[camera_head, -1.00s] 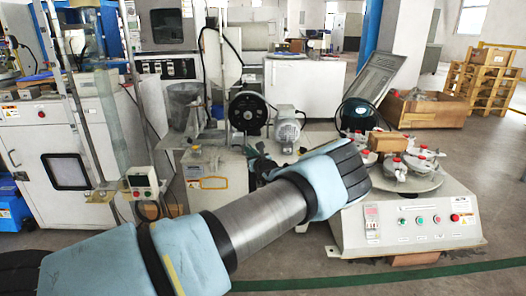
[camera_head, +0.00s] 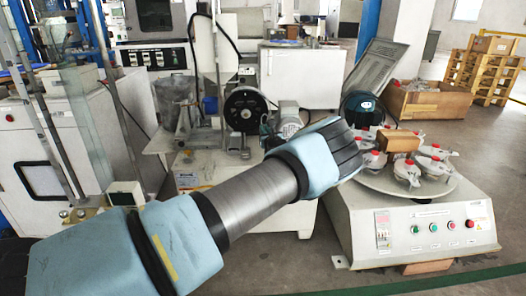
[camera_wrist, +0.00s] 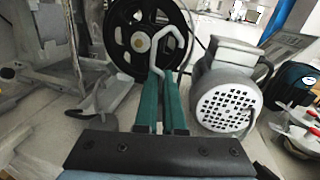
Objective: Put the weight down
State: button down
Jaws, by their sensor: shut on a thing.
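My gripper (camera_wrist: 160,80) shows in the wrist view as two teal fingers close together. They are shut on a pale bent metal loop (camera_wrist: 163,44) that stands up at their tips. The loop looks like the handle of the weight; the body of the weight is not visible. In the head view my blue-and-grey arm reaches to the right and hides most of the gripper. The loop appears in front of a black wheel (camera_wrist: 138,42), left of a grey motor (camera_wrist: 225,95). I cannot tell whether the weight touches anything.
The black wheel (camera_head: 246,112) and motor (camera_head: 288,116) stand on a white bench behind my arm. At right a polishing machine (camera_head: 440,232) carries a round plate with several red-knobbed clamps and a brown block (camera_head: 398,141). A white cabinet (camera_head: 42,160) stands left. Floor shows at front.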

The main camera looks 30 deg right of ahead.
notch_tip(320, 180, down, 8)
jog(key=shift+f+b, duration=0.1)
jog(key=shift+b, duration=0.7)
jog(key=shift+f, duration=0.15)
jog(key=c, duration=1)
grip_release()
jog(key=shift+s, duration=0.3)
jog(key=p+v, duration=0.2)
jog(key=v, duration=0.9)
jog(key=shift+s+a, duration=0.15)
jog(key=shift+s, duration=0.05)
